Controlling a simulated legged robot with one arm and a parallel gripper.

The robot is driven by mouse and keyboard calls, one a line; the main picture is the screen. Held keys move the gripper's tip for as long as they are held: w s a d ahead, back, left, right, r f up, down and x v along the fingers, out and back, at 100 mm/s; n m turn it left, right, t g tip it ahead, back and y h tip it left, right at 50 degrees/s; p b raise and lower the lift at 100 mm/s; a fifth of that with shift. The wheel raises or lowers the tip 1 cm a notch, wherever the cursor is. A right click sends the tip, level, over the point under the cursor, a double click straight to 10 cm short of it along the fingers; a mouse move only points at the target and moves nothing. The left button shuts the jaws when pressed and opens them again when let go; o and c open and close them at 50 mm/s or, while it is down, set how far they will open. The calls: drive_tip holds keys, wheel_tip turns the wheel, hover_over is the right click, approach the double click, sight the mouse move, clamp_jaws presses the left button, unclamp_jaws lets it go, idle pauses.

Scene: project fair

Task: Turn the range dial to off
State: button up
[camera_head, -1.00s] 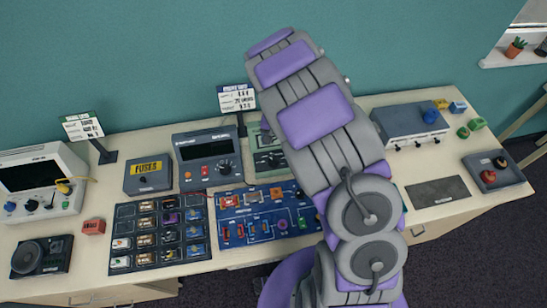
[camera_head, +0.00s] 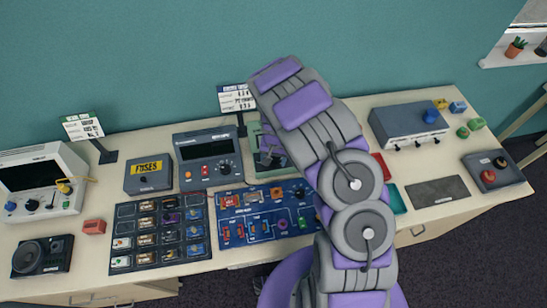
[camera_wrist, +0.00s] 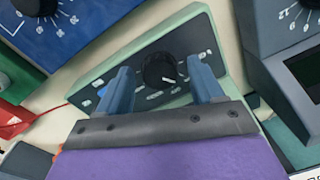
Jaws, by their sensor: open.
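A black round dial (camera_wrist: 159,70) sits on the face of a pale green meter box (camera_wrist: 190,30), with small white marks around it and a white pointer line toward the lower right of the wrist view. I cannot read the labels there. In the head view the green box (camera_head: 254,132) stands at the middle back of the bench, partly hidden by my arm. My gripper (camera_wrist: 158,71) is open, its two blue-grey fingers on either side of the dial. Contact with the dial cannot be told.
A dark grey meter (camera_head: 208,150) with its own dial stands just left of the green box. A blue circuit board (camera_head: 265,228) lies in front. A grey power unit (camera_head: 409,125) stands to the right, and a sign (camera_head: 236,98) behind.

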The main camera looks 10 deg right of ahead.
drive_tip(key=shift+c, duration=0.3)
drive_tip(key=c, duration=1)
drive_tip(key=shift+m, duration=0.3)
drive_tip(key=m, duration=0.3)
drive_tip(key=shift+r, duration=0.15)
drive_tip(key=shift+m+p, duration=0.6)
drive_tip(key=shift+m, duration=1)
drive_tip(key=shift+w, duration=0.1)
drive_tip(key=o, duration=1.1)
drive_tip(key=shift+a, duration=0.1)
drive_tip(key=shift+c, duration=0.2)
